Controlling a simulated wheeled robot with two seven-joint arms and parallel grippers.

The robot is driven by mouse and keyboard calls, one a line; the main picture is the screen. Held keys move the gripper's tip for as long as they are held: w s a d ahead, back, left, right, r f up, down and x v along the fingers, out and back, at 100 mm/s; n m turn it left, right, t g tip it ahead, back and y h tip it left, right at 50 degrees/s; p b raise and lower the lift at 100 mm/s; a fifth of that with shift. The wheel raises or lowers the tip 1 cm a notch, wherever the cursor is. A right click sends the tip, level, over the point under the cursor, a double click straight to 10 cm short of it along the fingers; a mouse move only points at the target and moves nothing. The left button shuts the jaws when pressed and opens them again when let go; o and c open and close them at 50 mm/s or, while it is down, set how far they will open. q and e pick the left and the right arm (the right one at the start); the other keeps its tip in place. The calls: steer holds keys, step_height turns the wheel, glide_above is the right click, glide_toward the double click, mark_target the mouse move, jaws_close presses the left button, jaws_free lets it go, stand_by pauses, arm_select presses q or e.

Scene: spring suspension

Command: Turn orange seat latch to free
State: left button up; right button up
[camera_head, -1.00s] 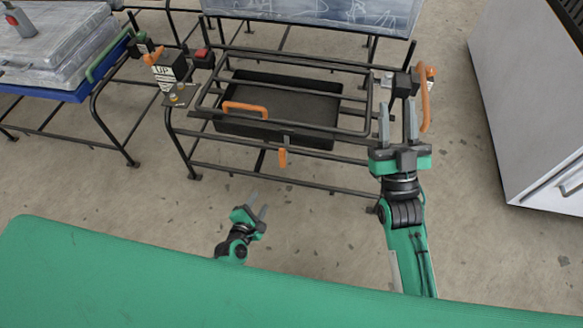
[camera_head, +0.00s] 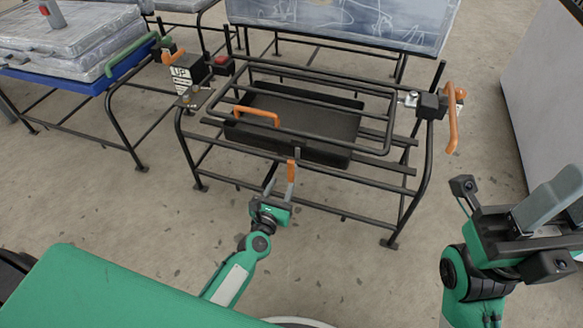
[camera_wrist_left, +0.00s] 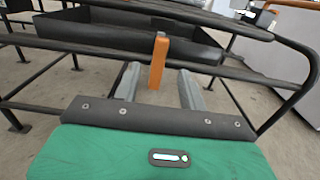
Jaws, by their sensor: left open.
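A small orange latch (camera_head: 291,170) hangs upright at the middle of the black frame's front rail. It also shows in the left wrist view (camera_wrist_left: 158,60). My left gripper (camera_head: 280,182) is open just below the front rail. My right gripper (camera_head: 560,208) is open and empty at the right, away from the frame.
The black tubular frame (camera_head: 300,196) holds a dark tray (camera_head: 310,120) with an orange handle (camera_head: 257,114). An orange lever (camera_head: 452,125) is at its right and another (camera_head: 172,56) beside the UP sign. A blue table (camera_head: 60,82) stands left, a grey cabinet (camera_head: 545,75) right.

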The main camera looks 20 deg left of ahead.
mark_target(290, 168)
arm_select(q)
steer(key=w+b, duration=0.1)
steer(key=w, duration=0.8)
steer(key=shift+d, duration=0.15)
jaws_close()
